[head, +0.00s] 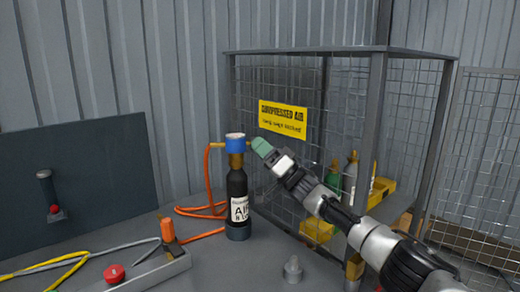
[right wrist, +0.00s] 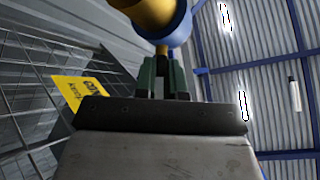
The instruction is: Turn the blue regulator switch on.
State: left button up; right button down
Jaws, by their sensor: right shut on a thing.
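The blue regulator (head: 235,142) sits on top of a black upright air cylinder (head: 238,190) with a white label. In the right wrist view its blue rim and brass body (right wrist: 150,18) show at the top, with a short brass stem (right wrist: 162,49) pointing toward my gripper. My right gripper (head: 257,146) reaches in from the right, its green fingers level with the regulator. It is shut on the brass stem, which lies between the fingertips in the right wrist view (right wrist: 161,66). The fingers hide the stem's end. My left gripper is not in view.
An orange hose (head: 208,180) runs from the regulator's left side to the table. A mesh cage (head: 375,130) with a yellow sign (head: 283,118) stands behind my right arm. A grey tray (head: 165,272) and a small grey cone-shaped piece (head: 292,270) are in front.

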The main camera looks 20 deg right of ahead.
jog(key=c, duration=1.2)
grip_release()
